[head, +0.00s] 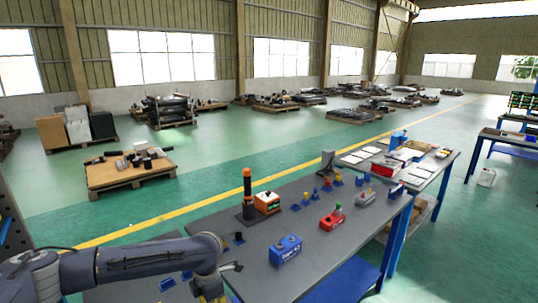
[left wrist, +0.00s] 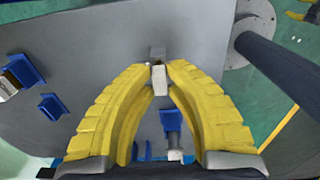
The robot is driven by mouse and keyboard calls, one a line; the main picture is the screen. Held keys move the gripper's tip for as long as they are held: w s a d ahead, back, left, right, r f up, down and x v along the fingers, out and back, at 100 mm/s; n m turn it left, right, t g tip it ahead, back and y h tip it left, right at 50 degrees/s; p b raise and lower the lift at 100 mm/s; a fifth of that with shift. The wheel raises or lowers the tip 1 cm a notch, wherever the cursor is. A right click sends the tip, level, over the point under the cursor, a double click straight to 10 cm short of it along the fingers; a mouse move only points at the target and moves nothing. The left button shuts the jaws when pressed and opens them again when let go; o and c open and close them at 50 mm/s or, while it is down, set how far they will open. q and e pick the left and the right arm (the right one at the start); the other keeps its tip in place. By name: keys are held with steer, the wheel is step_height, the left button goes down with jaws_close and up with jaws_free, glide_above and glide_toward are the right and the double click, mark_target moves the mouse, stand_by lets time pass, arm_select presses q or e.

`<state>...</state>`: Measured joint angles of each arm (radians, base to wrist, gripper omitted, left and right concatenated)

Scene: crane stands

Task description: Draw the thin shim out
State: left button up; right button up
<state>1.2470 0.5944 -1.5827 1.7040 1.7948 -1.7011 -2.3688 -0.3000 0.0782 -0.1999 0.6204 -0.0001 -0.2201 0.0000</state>
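My left gripper (head: 213,288) is low in the head view, over the near end of the dark bench. In the left wrist view its yellow fingers (left wrist: 160,76) arch in until the tips are close together. A small pale piece (left wrist: 159,82) shows between the tips. I cannot tell whether it is the thin shim or whether the fingers press on it. A blue holder with a grey part (left wrist: 171,120) shows between the fingers. No shim can be made out in the head view. My right gripper is not in view.
On the bench (head: 215,225) stand a blue block (head: 285,249), a red block (head: 333,219), an orange box (head: 267,203) and a dark post with an orange top (head: 248,190). Several small blue stands are at the back. Bare bench lies between them.

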arm_select(q)
jaws_close()
steer(key=shift+r, duration=0.2)
steer(key=shift+r, duration=3)
